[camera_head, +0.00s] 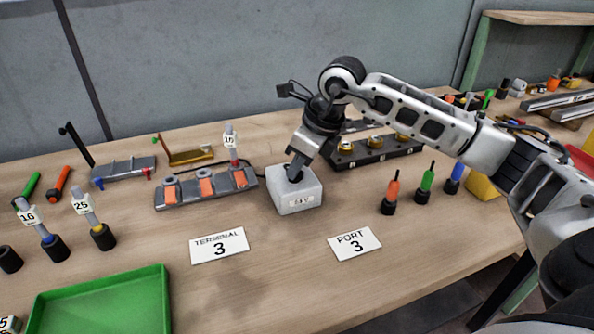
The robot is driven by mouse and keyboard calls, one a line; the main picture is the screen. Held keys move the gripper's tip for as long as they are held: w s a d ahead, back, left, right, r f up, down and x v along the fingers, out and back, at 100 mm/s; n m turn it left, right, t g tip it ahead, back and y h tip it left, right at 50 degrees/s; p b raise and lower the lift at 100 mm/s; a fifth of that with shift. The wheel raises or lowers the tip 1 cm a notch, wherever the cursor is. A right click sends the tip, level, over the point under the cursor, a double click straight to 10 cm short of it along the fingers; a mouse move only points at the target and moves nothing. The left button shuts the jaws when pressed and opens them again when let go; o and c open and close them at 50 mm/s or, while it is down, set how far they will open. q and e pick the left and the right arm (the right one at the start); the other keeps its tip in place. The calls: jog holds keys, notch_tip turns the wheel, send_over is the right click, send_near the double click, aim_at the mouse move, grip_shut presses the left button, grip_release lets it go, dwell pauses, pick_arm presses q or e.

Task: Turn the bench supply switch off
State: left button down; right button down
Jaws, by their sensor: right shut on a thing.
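The bench supply (303,203) is a small light-grey box with a label on its front that seems to read 24V. It stands in the middle of the bench. My right gripper (295,174) reaches down from above, with its fingertips at the top of the box. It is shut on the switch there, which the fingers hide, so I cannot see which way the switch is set. My left gripper is not in view.
A block with orange-marked terminals (207,187) stands left of the supply, and a dark port block (375,150) is behind it to the right. Cards reading TERMINAL 3 (219,246) and PORT 3 (354,243) lie in front. A green tray (100,303) is front left. Upright screwdrivers (426,183) stand at right.

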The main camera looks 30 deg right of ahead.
jog(key=n, duration=0.2)
jog(key=shift+w+n+g+y, duration=0.1)
jog(key=shift+n+g+y, duration=0.2)
jog(key=shift+n+y, duration=0.1)
jog(key=n, duration=0.2)
jog(key=shift+d+n+g+y+b, duration=0.1)
jog(key=shift+n+g+y+b, duration=0.2)
jog(key=shift+g+b, duration=0.1)
jog(key=shift+w+r+n+g, duration=0.1)
jog(key=shift+n+g, duration=0.5)
jog(key=shift+n, duration=0.9)
jog(key=c, duration=1.5)
grip_release()
jog(key=shift+c, duration=0.2)
